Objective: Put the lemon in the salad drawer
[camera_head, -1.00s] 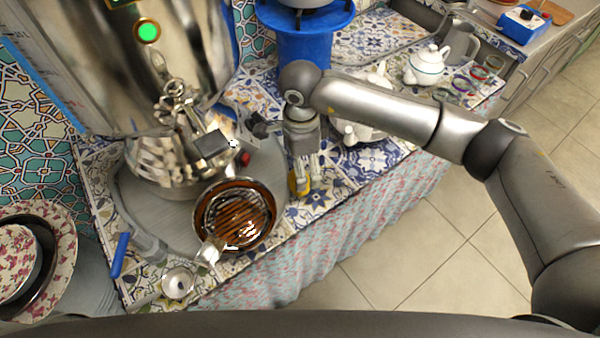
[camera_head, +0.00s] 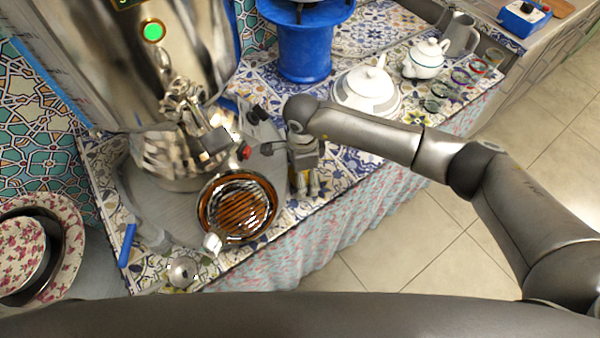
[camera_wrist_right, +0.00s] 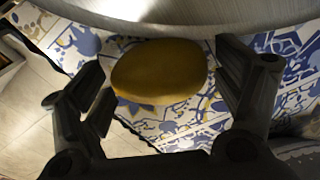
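The yellow lemon (camera_wrist_right: 158,72) lies on the blue-and-white patterned tile surface in the right wrist view. My right gripper (camera_wrist_right: 170,88) is open, with one finger to each side of the lemon. A gap shows at the right finger; whether the left finger touches it I cannot tell. In the head view my right gripper (camera_head: 307,188) points down at the counter's front edge and largely hides the lemon. My left gripper is not in view. No salad drawer can be made out.
A brown-and-metal round bowl (camera_head: 238,208) sits left of my right gripper, below the large samovar (camera_head: 130,60). White teapots (camera_head: 368,90) (camera_head: 427,57) and a blue stand (camera_head: 303,50) are behind. Floral dishes (camera_head: 70,215) stand at left. The tiled floor at right is clear.

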